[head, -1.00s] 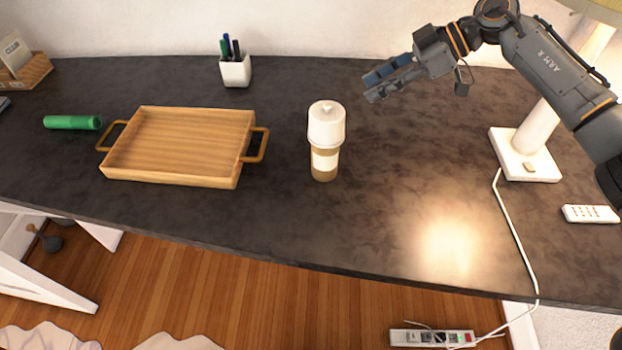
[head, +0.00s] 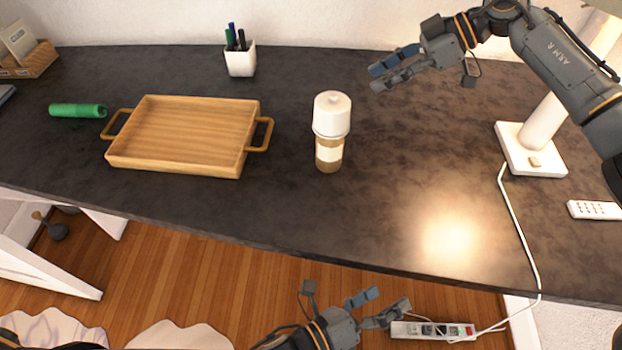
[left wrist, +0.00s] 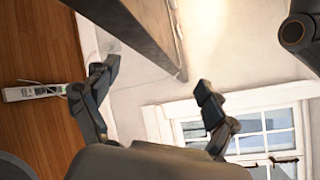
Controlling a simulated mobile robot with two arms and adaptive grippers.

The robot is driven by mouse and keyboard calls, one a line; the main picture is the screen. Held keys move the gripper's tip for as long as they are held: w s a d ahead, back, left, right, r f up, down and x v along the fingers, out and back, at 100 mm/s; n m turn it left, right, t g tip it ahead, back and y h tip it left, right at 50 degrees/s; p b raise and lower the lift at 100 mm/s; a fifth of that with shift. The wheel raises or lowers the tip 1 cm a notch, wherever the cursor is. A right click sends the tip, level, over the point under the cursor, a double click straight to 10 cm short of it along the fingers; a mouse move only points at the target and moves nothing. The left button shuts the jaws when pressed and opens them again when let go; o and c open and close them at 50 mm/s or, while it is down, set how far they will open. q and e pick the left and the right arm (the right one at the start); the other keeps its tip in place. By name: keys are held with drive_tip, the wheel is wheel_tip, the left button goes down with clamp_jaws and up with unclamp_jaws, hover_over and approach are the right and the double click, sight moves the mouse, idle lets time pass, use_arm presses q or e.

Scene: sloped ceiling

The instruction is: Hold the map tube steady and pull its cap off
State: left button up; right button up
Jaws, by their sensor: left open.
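The map tube (head: 328,163) stands upright on the dark desk, brown with a cream band. Its wide white cap (head: 332,113) with a small knob sits on top. My left gripper (head: 388,301) is low in the head view, in front of the desk's front edge, apart from the tube. Its fingers are spread and empty; they also show in the left wrist view (left wrist: 155,82). My right gripper (head: 375,79) is above the desk, up and right of the cap, not touching it. Its two fingers lie close together in this view, and I cannot tell whether they are open.
A wooden tray (head: 178,168) with handles lies left of the tube. A green cylinder (head: 77,110), a pen cup (head: 240,60), a lamp base (head: 530,150) with its cord and a remote (head: 594,210) are also on the desk. A power strip (head: 432,331) lies on the floor.

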use_arm(q)
wheel_tip(320, 180, up, 5)
drive_tip(key=w+m, duration=0.1)
drive_tip(key=m, duration=0.2)
drive_tip(key=t+y, duration=0.5)
drive_tip(key=t, duration=0.1)
approach(331, 136)
drive_tip(key=s+d+f, duration=0.1)
drive_tip(key=d+f, duration=0.1)
drive_tip(key=s+d+f, duration=0.2)
drive_tip(key=d, duration=0.1)
drive_tip(key=s+d+f, duration=0.2)
drive_tip(key=d, duration=0.1)
drive_tip(key=shift+d+f, duration=0.2)
drive_tip(key=shift+f, duration=0.1)
drive_tip(key=w+a+y, duration=0.1)
drive_tip(key=a, duration=0.1)
drive_tip(key=w+a+r+t+y, duration=0.1)
drive_tip(key=w+a, duration=0.1)
drive_tip(key=w+a+t+y, duration=0.1)
drive_tip(key=w+a+y, duration=0.1)
drive_tip(key=shift+a+r, duration=0.25)
drive_tip(key=shift+a, duration=0.1)
drive_tip(key=shift+w, duration=0.4)
drive_tip(key=x, duration=1.3)
